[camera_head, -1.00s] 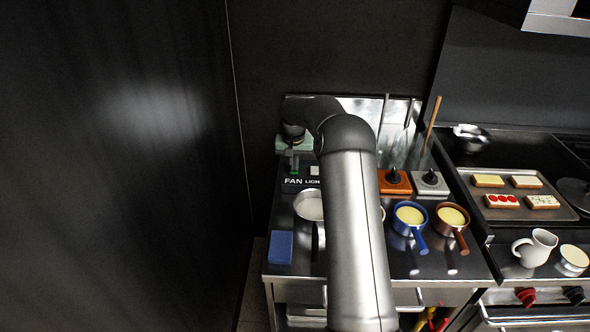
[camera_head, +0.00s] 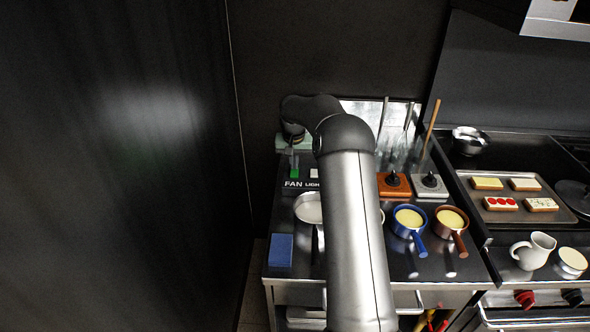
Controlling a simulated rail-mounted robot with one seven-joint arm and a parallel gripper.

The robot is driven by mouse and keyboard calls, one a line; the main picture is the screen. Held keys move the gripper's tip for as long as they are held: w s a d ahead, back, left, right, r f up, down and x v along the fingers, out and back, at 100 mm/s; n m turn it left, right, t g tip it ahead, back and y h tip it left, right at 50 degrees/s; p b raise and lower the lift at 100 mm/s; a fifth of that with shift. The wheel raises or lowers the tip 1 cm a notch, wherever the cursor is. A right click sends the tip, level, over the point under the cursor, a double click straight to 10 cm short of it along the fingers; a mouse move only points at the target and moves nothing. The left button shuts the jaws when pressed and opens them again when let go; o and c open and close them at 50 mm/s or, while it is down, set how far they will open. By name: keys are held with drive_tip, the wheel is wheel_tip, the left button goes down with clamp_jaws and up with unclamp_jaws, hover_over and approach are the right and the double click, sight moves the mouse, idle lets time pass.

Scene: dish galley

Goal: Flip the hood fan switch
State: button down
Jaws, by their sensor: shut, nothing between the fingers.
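The fan switch (camera_head: 294,173) shows as a small green piece on a dark panel (camera_head: 292,184) lettered FAN, at the back left of the counter. Beside it a small pale light switch (camera_head: 314,173) sits above the letters LIGH, the rest hidden by my arm. My gripper (camera_head: 292,154) points down just above and behind the green piece, shut and empty. Its fingertips are small and dark here, and I cannot tell whether they touch the switch. Which way the switch is set is also too small to tell.
A blue sponge (camera_head: 281,249) and a pale pan (camera_head: 309,207) lie in front of the panel. To the right stand orange (camera_head: 394,186) and grey (camera_head: 429,185) knob boxes, with blue (camera_head: 408,219) and brown (camera_head: 451,218) pots. A dark wall rises on the left.

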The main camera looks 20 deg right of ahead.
sight(294, 175)
drive_tip(key=shift+r+p, duration=1.2)
drive_tip(key=shift+r, duration=1.1)
drive_tip(key=s+a+r+n+b, duration=0.15)
drive_tip(key=s+a+r, duration=0.25)
drive_tip(key=s+a, duration=0.4)
drive_tip(key=s+a+r+n+b, duration=0.1)
drive_tip(key=s+a+r+n, duration=0.1)
drive_tip(key=s+a+r, duration=0.6)
drive_tip(key=s+a+f+n+b, duration=0.1)
drive_tip(key=s+f, duration=0.3)
drive_tip(key=s, duration=1)
drive_tip(key=s+a+f+n, duration=0.1)
drive_tip(key=s+a+f, duration=0.2)
drive_tip(key=s, duration=1.1)
wheel_tip(294, 175, down, 2)
drive_tip(key=shift+f+g+y+b, duration=0.1)
drive_tip(key=shift+g+y+b, duration=0.2)
drive_tip(key=shift+y+b, duration=0.1)
